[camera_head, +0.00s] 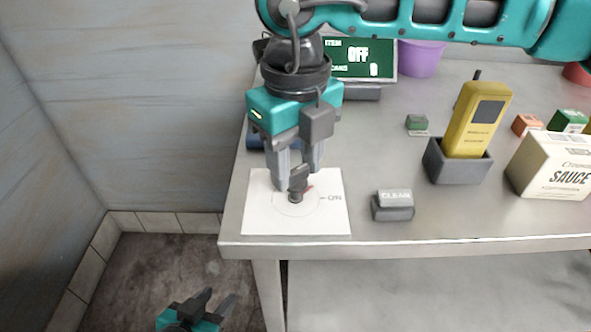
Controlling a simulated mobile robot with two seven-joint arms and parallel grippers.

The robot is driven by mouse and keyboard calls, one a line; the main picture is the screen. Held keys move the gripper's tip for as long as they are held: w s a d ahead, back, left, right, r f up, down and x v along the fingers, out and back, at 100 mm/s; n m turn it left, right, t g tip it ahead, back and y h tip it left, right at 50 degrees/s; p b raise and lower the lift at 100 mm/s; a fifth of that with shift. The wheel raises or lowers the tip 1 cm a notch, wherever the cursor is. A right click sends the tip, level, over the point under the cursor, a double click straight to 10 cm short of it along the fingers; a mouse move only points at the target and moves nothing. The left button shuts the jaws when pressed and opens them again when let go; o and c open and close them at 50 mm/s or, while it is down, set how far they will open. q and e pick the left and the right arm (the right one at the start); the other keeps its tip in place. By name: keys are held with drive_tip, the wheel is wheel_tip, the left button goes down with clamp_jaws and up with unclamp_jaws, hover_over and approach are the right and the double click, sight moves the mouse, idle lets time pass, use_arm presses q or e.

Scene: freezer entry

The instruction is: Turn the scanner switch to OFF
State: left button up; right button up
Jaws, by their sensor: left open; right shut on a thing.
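The scanner switch is a dark knob (296,196) on a white plate (260,218) at the table's left front corner. The plate has a thin circle and the word ON to the right. The green display (380,62) behind my arm reads OFF. My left gripper (214,304) is open and empty, low at the bottom, left of the table.
A grey CLEAR button (393,206) sits right of the plate. A yellow handheld scanner (476,120) stands in a dark holder (458,166). A SAUCE box (555,165), a small green block (416,122) and a purple container (420,58) are further off. The wall is left.

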drive_tip(key=shift+f+n+b, duration=0.15)
drive_tip(key=shift+n+b, duration=0.3)
drive_tip(key=shift+n, duration=0.55)
drive_tip(key=n+b, duration=0.1)
drive_tip(key=n, duration=0.3)
drive_tip(key=shift+n+b, duration=0.3)
drive_tip(key=shift+b, duration=0.05)
drive_tip(key=shift+n, duration=1.1)
drive_tip(key=shift+n+b, duration=0.45)
drive_tip(key=shift+n, duration=0.35)
drive_tip(key=o, duration=1.1)
drive_tip(key=shift+c, duration=0.2)
